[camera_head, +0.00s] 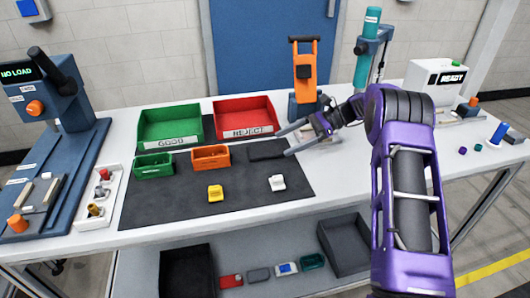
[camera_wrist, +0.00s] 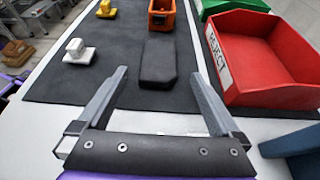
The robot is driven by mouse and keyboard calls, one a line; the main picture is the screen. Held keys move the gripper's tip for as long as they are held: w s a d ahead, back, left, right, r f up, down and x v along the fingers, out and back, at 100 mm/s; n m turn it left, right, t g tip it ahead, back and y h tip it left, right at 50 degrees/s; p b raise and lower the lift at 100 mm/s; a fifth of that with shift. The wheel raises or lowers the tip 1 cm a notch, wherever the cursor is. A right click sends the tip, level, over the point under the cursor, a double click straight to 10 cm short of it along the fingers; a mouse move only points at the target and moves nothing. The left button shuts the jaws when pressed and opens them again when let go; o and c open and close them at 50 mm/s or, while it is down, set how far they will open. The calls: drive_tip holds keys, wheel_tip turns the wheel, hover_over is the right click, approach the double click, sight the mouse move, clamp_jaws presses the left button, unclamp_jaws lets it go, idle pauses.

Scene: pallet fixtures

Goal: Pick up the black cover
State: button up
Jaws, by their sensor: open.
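The black cover (camera_wrist: 158,62) is a flat, dark oblong piece lying on the dark mat (camera_wrist: 85,85). In the wrist view it lies ahead of my gripper (camera_wrist: 156,82), roughly centred between the two fingers. The fingers are spread wide with nothing held between them. In the head view the cover (camera_head: 266,150) lies right of the small orange bin, near the mat's back right part, partly hidden by my fingers. My gripper (camera_head: 283,142) reaches in from the right, close to the cover; whether it touches cannot be told.
A red REJECT bin (camera_head: 275,128) and a green GOOD bin (camera_head: 143,128) stand behind the mat. Small green (camera_head: 140,167) and orange (camera_head: 196,160) bins sit on it. A yellow piece (camera_head: 215,193) and a white piece (camera_head: 277,183) lie nearer the front. An orange-topped press (camera_head: 303,85) stands behind my gripper.

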sight(268, 149)
drive_tip(key=x, duration=0.5)
drive_tip(key=shift+s+a+r, duration=0.1)
drive_tip(key=shift+s+r, duration=0.05)
drive_tip(key=shift+r, duration=0.05)
drive_tip(key=shift+c, duration=0.3)
drive_tip(key=c, duration=1.3)
